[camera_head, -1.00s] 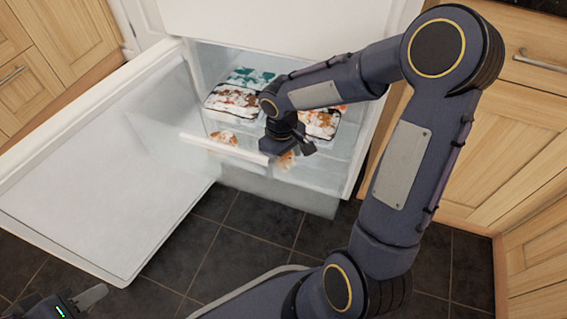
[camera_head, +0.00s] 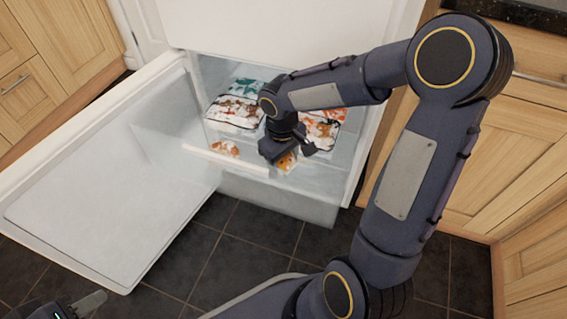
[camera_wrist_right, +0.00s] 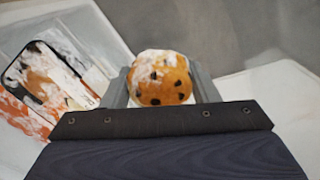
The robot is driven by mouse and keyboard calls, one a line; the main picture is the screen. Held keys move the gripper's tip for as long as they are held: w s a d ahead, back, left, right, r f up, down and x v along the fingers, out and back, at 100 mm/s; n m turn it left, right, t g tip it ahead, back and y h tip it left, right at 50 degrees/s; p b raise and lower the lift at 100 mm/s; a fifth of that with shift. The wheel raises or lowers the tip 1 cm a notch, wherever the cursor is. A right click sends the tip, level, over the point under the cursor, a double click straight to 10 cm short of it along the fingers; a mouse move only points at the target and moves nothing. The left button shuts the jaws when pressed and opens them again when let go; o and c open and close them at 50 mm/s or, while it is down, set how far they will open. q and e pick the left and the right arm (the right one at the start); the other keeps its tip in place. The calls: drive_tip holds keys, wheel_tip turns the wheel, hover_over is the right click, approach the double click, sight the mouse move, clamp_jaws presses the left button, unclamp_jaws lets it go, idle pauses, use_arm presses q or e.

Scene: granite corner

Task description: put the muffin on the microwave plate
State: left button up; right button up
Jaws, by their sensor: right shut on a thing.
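A muffin with dark chips and a frosty white top (camera_wrist_right: 160,78) is between the fingers of my right gripper (camera_wrist_right: 160,88) in the right wrist view. My right gripper is shut on it. In the head view the right gripper (camera_head: 287,150) is inside the open freezer drawer, and a bit of the muffin (camera_head: 287,162) shows below it. My left gripper (camera_head: 85,304) shows only in part at the bottom left corner, and its opening cannot be judged. No microwave plate is in view.
The freezer drawer (camera_head: 250,165) holds frosted packages (camera_head: 236,113), (camera_head: 320,130) and another small orange-white item (camera_head: 224,149). The freezer door (camera_head: 100,200) stands wide open at the left. Dark floor tiles (camera_head: 235,245) lie clear in front. Wooden cabinets (camera_head: 520,150) stand at the right.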

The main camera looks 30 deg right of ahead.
wheel_tip(320, 180, up, 7)
drive_tip(key=p, duration=0.2)
drive_tip(key=shift+p, duration=0.35)
wheel_tip(320, 180, up, 14)
drive_tip(key=p, duration=1.1)
drive_tip(key=w+a+f+m+b, duration=0.2)
drive_tip(key=w+f+b, duration=0.1)
drive_tip(key=f+b, duration=0.4)
drive_tip(key=w+a+f+m+b, duration=0.1)
drive_tip(key=w+a+f+b, duration=0.3)
drive_tip(key=f, duration=0.6)
wheel_tip(320, 180, up, 24)
drive_tip(key=s+d+p, duration=0.1)
drive_tip(key=s+p, duration=0.1)
drive_tip(key=p, duration=3)
drive_tip(key=shift+s+d, duration=0.25)
drive_tip(key=shift+s, duration=0.15)
